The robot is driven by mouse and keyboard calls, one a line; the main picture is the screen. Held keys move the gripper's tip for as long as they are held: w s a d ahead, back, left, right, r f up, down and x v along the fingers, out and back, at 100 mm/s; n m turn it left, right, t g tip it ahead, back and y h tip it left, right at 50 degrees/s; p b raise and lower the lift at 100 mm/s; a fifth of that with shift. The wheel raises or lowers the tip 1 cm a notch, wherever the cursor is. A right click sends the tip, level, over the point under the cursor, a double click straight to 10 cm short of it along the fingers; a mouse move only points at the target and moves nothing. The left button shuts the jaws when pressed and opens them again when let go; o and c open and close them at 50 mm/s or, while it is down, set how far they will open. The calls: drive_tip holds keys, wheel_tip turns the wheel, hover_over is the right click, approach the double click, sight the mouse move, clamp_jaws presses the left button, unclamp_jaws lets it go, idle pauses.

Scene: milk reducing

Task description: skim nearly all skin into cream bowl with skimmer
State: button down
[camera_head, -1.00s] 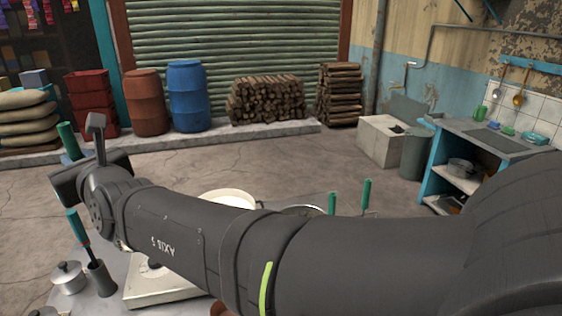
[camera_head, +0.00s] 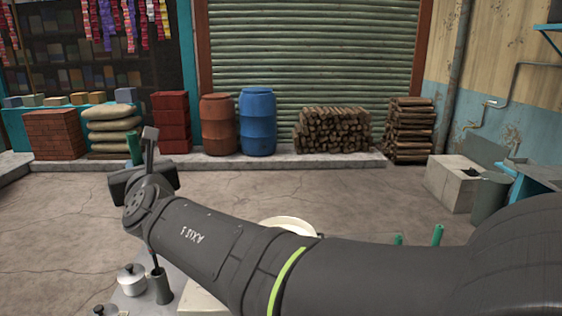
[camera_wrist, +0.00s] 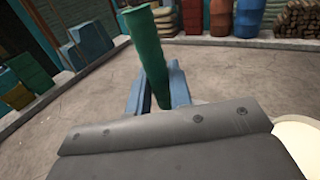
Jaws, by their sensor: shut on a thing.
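My gripper (camera_wrist: 160,90) is shut on an upright green handle (camera_wrist: 148,50), which I take to be the skimmer's. The handle also shows in the head view (camera_head: 134,149) beyond my wrist. The tool's working end is hidden in both views. A wide pale vessel (camera_head: 291,225) shows only its far rim behind my arm. A pale round surface (camera_wrist: 303,140), perhaps the same vessel, lies at the right edge of the wrist view, right of my gripper. I cannot tell whether it is the milk pan or the cream bowl. No skin can be made out.
A dark tool holder (camera_head: 161,286) and a lidded pot (camera_head: 131,281) stand on the table at lower left. Two green handles (camera_head: 398,240) (camera_head: 437,235) rise behind my arm at right. Part of a pale stove or box (camera_head: 200,301) shows below my arm. Open floor lies beyond.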

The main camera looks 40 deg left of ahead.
drive_tip(key=shift+s+a+f+m+t+h, duration=0.9)
drive_tip(key=shift+s+f+m+t+h, duration=1.35)
drive_tip(key=shift+f, duration=2.35)
drive_tip(key=shift+s+a+f+m+t+h, duration=0.85)
drive_tip(key=shift+s+f+m+t+h, duration=0.65)
drive_tip(key=shift+f+t, duration=2.2)
drive_tip(key=w+d+f+m+g, duration=0.1)
drive_tip(key=w+d+f+m, duration=0.1)
drive_tip(key=w+d+m, duration=0.4)
drive_tip(key=w+d+f+m, duration=0.1)
drive_tip(key=w+d+m, duration=0.6)
drive_tip(key=d, duration=0.6)
drive_tip(key=shift+d+f+g, duration=0.15)
drive_tip(key=shift+f+g, duration=0.2)
